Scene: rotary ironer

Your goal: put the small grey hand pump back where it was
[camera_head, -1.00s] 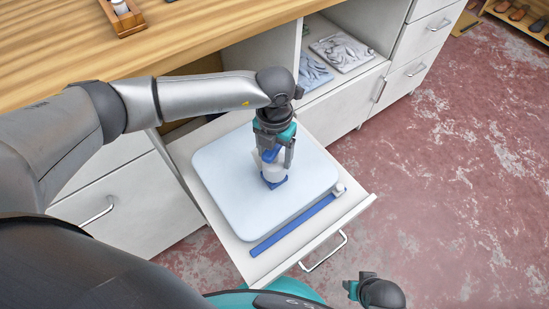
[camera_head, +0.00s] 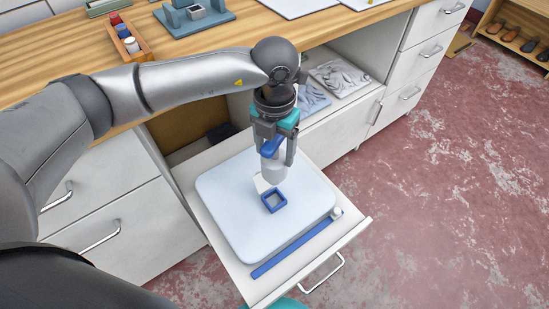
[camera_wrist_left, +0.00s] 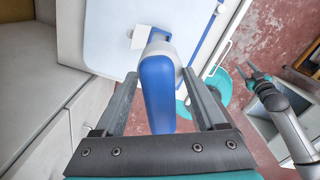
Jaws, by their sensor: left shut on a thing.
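My left gripper (camera_head: 275,150) is shut on the small grey hand pump (camera_head: 273,166) and points down over the drawer. The pump has a pale grey body and a blue upper part, which fills the space between the fingers in the left wrist view (camera_wrist_left: 157,92). Below the pump is a blue square holder (camera_head: 274,201) with an open middle, on a pale blue-white pad (camera_head: 228,215). The pump appears raised above the holder. A small white piece (camera_head: 262,185) is beside the holder, partly hidden by the pump. My right gripper (camera_wrist_left: 256,76) is small in the left wrist view.
The open drawer (camera_head: 352,233) holds the pad and a blue strip (camera_head: 290,251) near its front edge. A wooden worktop (camera_head: 75,85) runs behind, with a wooden tray of small bottles (camera_head: 124,36). An open cabinet shelf holds patterned slabs (camera_head: 340,76).

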